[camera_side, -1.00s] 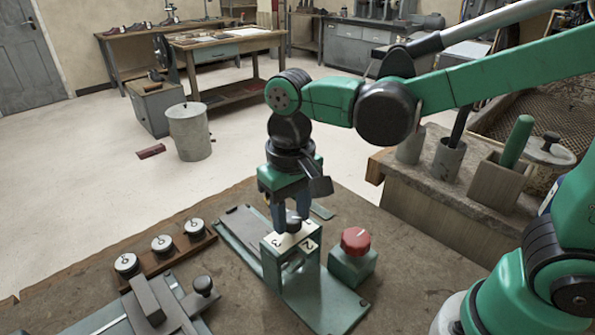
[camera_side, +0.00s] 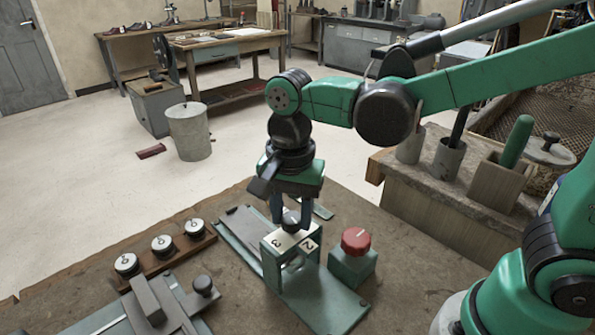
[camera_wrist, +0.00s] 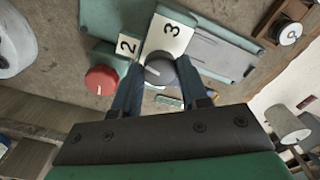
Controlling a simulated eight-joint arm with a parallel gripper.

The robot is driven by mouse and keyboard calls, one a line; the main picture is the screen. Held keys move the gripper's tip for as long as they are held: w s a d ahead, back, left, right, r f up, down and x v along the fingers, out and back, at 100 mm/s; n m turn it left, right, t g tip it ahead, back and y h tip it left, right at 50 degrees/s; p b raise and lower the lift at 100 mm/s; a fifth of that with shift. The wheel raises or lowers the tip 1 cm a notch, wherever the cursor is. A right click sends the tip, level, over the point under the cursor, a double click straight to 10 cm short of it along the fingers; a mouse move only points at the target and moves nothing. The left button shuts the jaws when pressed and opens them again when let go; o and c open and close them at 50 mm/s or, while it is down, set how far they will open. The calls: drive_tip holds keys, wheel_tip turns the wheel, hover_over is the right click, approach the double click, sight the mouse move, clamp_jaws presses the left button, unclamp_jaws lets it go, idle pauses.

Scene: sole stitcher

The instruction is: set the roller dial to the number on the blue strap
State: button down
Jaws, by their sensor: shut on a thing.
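The roller dial is a dark round knob (camera_side: 291,220) on a green stand (camera_side: 271,262) with white number plates. The plates "3" and "2" are readable; any others are hidden. My gripper (camera_side: 291,217) points down and is shut on the knob, one finger on each side. In the wrist view the knob (camera_wrist: 159,70) sits between my blue-grey fingers, and a pale mark on it points roughly left; its exact setting I cannot tell. A thin teal strip (camera_side: 322,210) lies behind the stand, partly hidden. I cannot make out a number on it or identify a blue strap.
A red knob (camera_side: 356,240) on a green box stands close right of the dial. A wooden rack (camera_side: 165,256) with several white-faced dials is on the left, near a grey clamp (camera_side: 150,302). A block with tool holders (camera_side: 450,158) stands at back right.

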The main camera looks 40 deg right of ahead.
sight(292, 217)
drive_tip(key=m, duration=0.4)
drive_tip(key=shift+m, duration=0.3)
drive_tip(key=m, duration=0.3)
drive_tip(key=shift+m, duration=0.4)
drive_tip(key=m, duration=0.7)
drive_tip(key=shift+c, duration=2.3)
unclamp_jaws()
drive_tip(key=shift+r, duration=0.1)
drive_tip(key=shift+r, duration=2.75)
